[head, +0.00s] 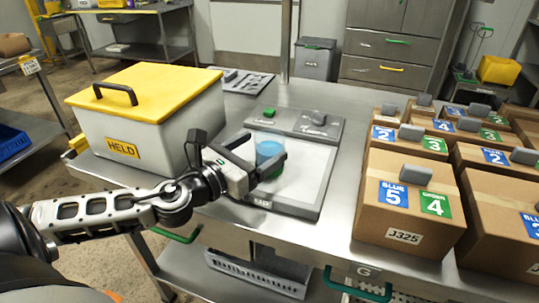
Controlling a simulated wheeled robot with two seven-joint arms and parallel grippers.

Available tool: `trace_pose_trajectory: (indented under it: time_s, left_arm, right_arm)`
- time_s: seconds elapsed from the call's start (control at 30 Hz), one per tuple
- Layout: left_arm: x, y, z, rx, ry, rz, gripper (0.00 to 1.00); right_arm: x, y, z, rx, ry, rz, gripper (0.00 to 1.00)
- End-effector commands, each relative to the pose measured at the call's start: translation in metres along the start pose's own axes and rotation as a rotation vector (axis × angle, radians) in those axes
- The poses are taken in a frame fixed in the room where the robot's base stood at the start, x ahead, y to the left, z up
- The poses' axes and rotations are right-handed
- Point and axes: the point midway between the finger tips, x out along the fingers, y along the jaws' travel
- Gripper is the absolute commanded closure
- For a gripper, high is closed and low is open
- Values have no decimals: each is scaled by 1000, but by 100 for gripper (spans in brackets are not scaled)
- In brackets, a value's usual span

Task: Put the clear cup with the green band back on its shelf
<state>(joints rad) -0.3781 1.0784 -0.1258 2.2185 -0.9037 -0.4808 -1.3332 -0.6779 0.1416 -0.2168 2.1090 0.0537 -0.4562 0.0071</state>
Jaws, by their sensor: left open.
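The clear cup (269,152) stands upright on the pale panel of a grey-framed board on the steel table. It looks blue inside, and a green band shows low on its right side. My left gripper (254,160) reaches in from the left with its jaws open at the cup. It hides the cup's lower left part. I cannot tell whether a finger touches the cup. My right gripper is out of view. No shelf for the cup can be made out.
A grey bin (150,130) with a yellow lid, marked HELD, stands left of the board (325,165). Several cardboard boxes (408,205) with blue and green labels fill the table's right side. Drawers (390,70) stand behind.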

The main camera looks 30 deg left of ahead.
Motion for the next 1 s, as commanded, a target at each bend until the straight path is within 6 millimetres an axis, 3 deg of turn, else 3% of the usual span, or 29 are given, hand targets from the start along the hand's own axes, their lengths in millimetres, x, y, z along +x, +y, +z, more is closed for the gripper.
trace_pose_trajectory:
  time_s: [0.17,0.6,0.9,1.0]
  left_arm:
    - [6,0,-1,-2,-1,1,20]
    - [52,0,-8,-2,-1,-1,20]
    - [54,0,-9,-1,1,-1,20]
    - [54,0,-9,-1,1,-1,47]
  right_arm:
    - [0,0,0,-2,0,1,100]
    - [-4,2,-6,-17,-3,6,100]
    - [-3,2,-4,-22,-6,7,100]
    - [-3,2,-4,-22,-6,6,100]
